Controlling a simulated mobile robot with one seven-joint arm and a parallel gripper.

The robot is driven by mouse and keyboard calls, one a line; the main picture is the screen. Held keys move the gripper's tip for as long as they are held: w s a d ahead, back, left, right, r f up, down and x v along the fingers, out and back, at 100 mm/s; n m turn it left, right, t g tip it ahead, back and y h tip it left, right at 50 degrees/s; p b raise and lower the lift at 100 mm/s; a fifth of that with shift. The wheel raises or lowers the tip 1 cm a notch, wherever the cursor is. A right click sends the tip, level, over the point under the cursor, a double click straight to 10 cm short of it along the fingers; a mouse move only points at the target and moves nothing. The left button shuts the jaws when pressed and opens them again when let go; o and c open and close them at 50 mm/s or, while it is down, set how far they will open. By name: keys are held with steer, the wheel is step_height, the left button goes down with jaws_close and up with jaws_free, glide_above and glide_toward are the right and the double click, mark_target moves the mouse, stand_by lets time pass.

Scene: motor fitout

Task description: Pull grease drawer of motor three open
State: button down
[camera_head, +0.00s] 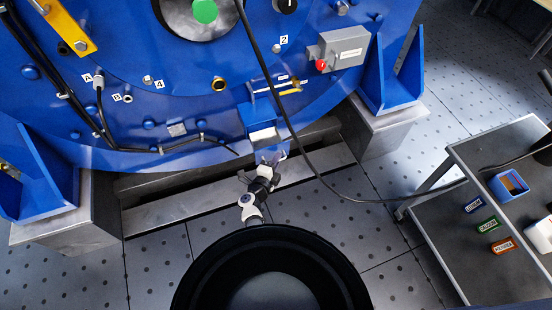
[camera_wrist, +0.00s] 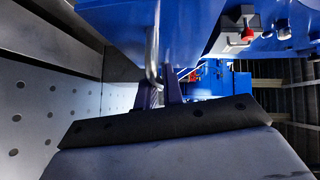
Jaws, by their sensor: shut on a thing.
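The large blue motor (camera_head: 180,95) fills the upper part of the head view. A small blue box (camera_head: 256,117) with a pale front section (camera_head: 263,136), seemingly the grease drawer, sits low on its face. My gripper (camera_head: 269,158) is just below and in front of it. In the wrist view, a bent metal bar handle (camera_wrist: 152,50) comes down to my gripper's fingers (camera_wrist: 160,94), which are shut on it. The wrist housing hides the lower part of the grip. I cannot tell how far the drawer stands out.
A grey box with a red button (camera_head: 339,50) is on the motor at upper right. A black cable (camera_head: 285,120) hangs past the drawer to the right. A grey cart (camera_head: 455,225) with several small labelled boxes stands at right. Tiled floor (camera_head: 330,220) is open between.

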steer(key=c, duration=1.5)
jaws_free()
steer(key=shift+c, duration=0.2)
steer(key=shift+s, duration=0.1)
steer(key=p+v, duration=0.2)
steer(key=v, duration=1.1)
steer(key=shift+s+a, duration=0.25)
steer(key=shift+r, duration=0.1)
